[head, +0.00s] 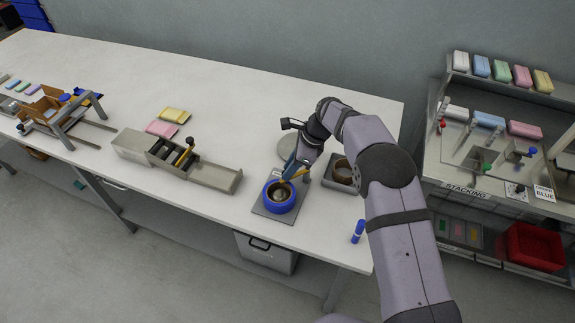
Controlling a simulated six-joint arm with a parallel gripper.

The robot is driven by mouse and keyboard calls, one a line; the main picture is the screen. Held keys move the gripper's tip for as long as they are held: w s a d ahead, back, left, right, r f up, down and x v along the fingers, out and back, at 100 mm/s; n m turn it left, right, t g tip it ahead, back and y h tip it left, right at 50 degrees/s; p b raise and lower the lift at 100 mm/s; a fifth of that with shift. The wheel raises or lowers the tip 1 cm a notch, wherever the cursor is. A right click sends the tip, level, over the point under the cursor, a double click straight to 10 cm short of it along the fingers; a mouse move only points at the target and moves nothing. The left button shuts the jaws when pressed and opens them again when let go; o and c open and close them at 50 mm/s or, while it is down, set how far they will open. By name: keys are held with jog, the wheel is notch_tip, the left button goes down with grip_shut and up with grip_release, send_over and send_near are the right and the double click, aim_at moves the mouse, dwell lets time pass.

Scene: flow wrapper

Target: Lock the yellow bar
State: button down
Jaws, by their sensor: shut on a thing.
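The pot sits on a grey square plate (287,215) near the table's front edge. The fingers are small and partly hidden by the wrist, so the exact grip is hard to see. I cannot tell whether the bar is locked.
A grey tray device (216,176) with a yellow-and-black lever (184,157) stands left of the pot. A metal box with a round opening (341,172) is right, near my arm. A blue cylinder (358,231) stands by the table's front-right corner. A shelf unit (470,184) stands right.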

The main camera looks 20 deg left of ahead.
jog(key=shift+s+d+n+g, duration=0.2)
jog(key=shift+d+n, duration=0.1)
jog(key=shift+n, duration=0.3)
jog(key=shift+s+d+n+g, duration=0.2)
jog(key=shift+d+n, duration=0.1)
jog(key=shift+n, duration=0.3)
jog(key=c, duration=1.5)
grip_release()
jog(key=shift+b+v, duration=1.25)
jog(key=shift+v, duration=2.45)
jog(key=shift+w, duration=0.1)
